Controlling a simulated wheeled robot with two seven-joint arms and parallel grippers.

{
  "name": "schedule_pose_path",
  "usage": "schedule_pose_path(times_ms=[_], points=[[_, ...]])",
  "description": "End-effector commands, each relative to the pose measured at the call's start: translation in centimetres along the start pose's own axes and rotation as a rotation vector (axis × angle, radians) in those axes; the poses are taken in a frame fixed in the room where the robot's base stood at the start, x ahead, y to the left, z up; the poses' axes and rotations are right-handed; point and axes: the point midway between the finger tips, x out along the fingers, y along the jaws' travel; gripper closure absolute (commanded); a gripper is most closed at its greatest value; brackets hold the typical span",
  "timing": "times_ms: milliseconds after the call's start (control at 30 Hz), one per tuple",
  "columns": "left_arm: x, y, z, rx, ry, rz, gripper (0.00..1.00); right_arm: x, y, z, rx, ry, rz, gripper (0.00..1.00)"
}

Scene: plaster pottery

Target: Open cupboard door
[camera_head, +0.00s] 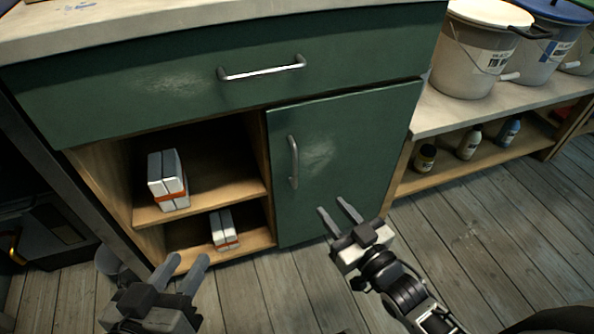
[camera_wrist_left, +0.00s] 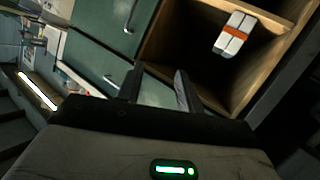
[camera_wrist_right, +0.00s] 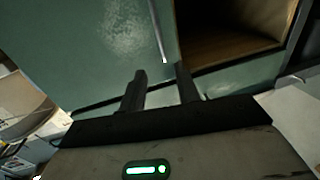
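The green cupboard door (camera_head: 345,160) is closed, at the right of the cabinet, with a vertical metal handle (camera_head: 293,162) near its left edge. My right gripper (camera_head: 340,211) is open and empty in front of the door's lower part, below and right of the handle. In the right wrist view the door (camera_wrist_right: 110,45) fills the upper left, and its handle (camera_wrist_right: 157,30) lies above the fingers. My left gripper (camera_head: 180,271) is open and empty, low in front of the open shelves. The left wrist view also shows the door handle (camera_wrist_left: 109,80).
A green drawer (camera_head: 180,85) with a horizontal handle (camera_head: 262,70) is above the door. Open shelves (camera_head: 240,183) left of the door hold strapped white blocks (camera_head: 167,180). Buckets (camera_head: 470,50) and small bottles (camera_head: 468,142) stand at right. Plank floor (camera_head: 480,240) is clear at lower right.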

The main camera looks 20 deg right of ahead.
Motion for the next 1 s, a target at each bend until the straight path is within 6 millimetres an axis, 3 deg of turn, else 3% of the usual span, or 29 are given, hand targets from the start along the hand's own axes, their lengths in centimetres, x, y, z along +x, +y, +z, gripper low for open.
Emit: schedule_pose_path(times_ms=[400,600,800,1000], points=[[0.5,0.6,-0.3,-0.1,0.072,0.054,0.64,9.1,0.0,0.1,0.0,0.004,0.0,0.68],[0.6,0.9,-0.6,-0.148,0.101,0.081,0.64,12.4,0.0,0.2,0.001,0.0,0.0,0.68],[0.6,1.1,-0.6,-0.174,0.111,0.095,0.64,14.0,0.0,0.1,0.001,-0.002,0.0,0.68],[0.4,1.3,-1.5,-0.177,0.132,0.103,0.64,14.3,0.0,0.0,0.001,-0.003,0.0,0.68]])
